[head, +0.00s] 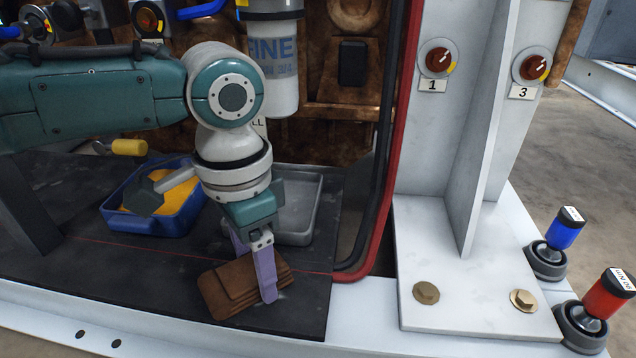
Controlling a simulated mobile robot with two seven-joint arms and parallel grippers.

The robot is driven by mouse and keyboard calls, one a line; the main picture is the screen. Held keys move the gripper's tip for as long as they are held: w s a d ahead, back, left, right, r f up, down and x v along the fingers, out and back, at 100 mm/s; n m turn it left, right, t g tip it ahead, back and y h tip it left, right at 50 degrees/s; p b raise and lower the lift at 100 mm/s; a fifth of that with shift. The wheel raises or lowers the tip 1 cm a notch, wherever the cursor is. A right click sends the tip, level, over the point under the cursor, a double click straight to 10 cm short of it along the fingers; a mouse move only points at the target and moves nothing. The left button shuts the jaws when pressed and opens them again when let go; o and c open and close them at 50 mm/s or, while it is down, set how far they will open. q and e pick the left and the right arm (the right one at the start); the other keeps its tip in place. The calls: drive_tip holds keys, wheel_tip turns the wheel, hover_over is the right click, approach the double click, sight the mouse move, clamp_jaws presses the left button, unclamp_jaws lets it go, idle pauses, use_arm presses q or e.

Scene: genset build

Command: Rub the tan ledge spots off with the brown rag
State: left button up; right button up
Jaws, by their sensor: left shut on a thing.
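The brown rag (232,287), a folded stack of layers, is at the front of the dark ledge (120,262). My left gripper (262,290) comes down from above with its purple fingers shut on the rag. The rag is tilted a little and sits at or just above the ledge surface; I cannot tell whether it touches. I make out no tan spots on the bare part of the ledge; the rag and gripper hide the area beneath them. My right gripper is not in view.
A blue tray (112,213) with orange contents stands left of my gripper, a grey tray (308,232) behind it. A white bottle (283,90) hangs above. The ledge's front left is clear.

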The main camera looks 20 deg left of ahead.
sight(284, 270)
use_arm(q)
drive_tip(key=shift+w+d+f, duration=0.1)
drive_tip(key=shift+w+d, duration=0.1)
drive_tip(key=shift+d, duration=0.55)
drive_tip(key=shift+w+d, duration=0.2)
drive_tip(key=shift+d, duration=0.55)
drive_tip(key=shift+w+d, duration=0.15)
drive_tip(key=shift+d, duration=0.75)
drive_tip(key=shift+r+p, duration=0.2)
drive_tip(key=shift+p, duration=0.2)
drive_tip(key=shift+d, duration=0.1)
drive_tip(key=shift+a+f+p, duration=0.1)
drive_tip(key=shift+a+p, duration=0.55)
drive_tip(key=shift+a, duration=0.1)
drive_tip(key=shift+s+a+f, duration=0.15)
drive_tip(key=shift+s+a, duration=0.05)
drive_tip(key=shift+a, duration=0.3)
drive_tip(key=shift+s+a+p, duration=0.2)
drive_tip(key=shift+a+p, duration=0.55)
drive_tip(key=shift+p, duration=0.05)
drive_tip(key=shift+s+a, duration=0.25)
drive_tip(key=shift+a, duration=0.5)
drive_tip(key=shift+s+a+p, duration=0.15)
drive_tip(key=shift+a+p, duration=0.55)
drive_tip(key=shift+a, duration=0.05)
drive_tip(key=shift+s+a, duration=0.1)
drive_tip(key=shift+a, duration=0.15)
